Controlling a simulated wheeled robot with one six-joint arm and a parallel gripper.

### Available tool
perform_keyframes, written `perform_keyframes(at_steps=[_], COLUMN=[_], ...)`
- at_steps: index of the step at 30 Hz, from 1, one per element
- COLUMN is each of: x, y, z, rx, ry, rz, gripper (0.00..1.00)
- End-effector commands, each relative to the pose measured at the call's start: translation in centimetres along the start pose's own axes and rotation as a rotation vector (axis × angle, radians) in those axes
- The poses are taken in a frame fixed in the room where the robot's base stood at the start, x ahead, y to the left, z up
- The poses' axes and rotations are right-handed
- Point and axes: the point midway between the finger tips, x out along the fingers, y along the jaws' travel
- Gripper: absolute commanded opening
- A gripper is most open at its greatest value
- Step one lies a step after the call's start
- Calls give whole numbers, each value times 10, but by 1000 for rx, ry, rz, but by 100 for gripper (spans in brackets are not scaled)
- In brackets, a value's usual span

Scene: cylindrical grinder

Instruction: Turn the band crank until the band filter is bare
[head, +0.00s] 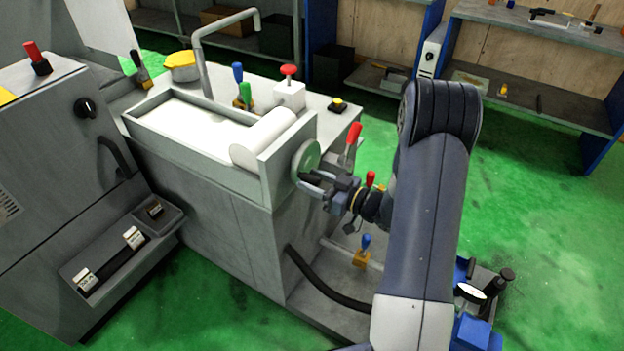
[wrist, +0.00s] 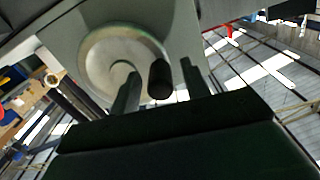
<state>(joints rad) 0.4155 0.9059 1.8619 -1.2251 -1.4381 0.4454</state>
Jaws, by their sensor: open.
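The band filter is a grey trough (head: 152,122) on the machine bench, with a white band (head: 190,122) in it and a white roll (head: 262,138) at its right end. The band crank is a round disc (head: 306,157) on the trough's right end wall. The wrist view shows the disc (wrist: 105,55) with a dark crank knob (wrist: 160,78) standing out from it. My gripper (head: 312,184) is at the crank, open. In the wrist view the fingers (wrist: 158,84) stand on either side of the knob; I cannot tell whether they touch it.
A red-handled lever (head: 352,140) stands close to the right of the crank. A red mushroom button (head: 289,72) and blue and green handles (head: 241,88) stand behind the trough. A grey cabinet (head: 50,180) is at left. Green floor (head: 520,190) is open at right.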

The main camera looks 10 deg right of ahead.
Motion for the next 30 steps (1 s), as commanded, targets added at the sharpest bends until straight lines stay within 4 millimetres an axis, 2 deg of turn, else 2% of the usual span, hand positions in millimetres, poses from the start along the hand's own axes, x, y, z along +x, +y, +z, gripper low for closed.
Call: perform_keyframes(at_steps=[4,12,28,30], x=[7,8,8,8], y=[0,0,0,0], z=[0,0,0,0], rx=[0,0,-1,-2], ry=[0,0,1,1], rz=[0,1,1,1], gripper=[44,44,0,0])
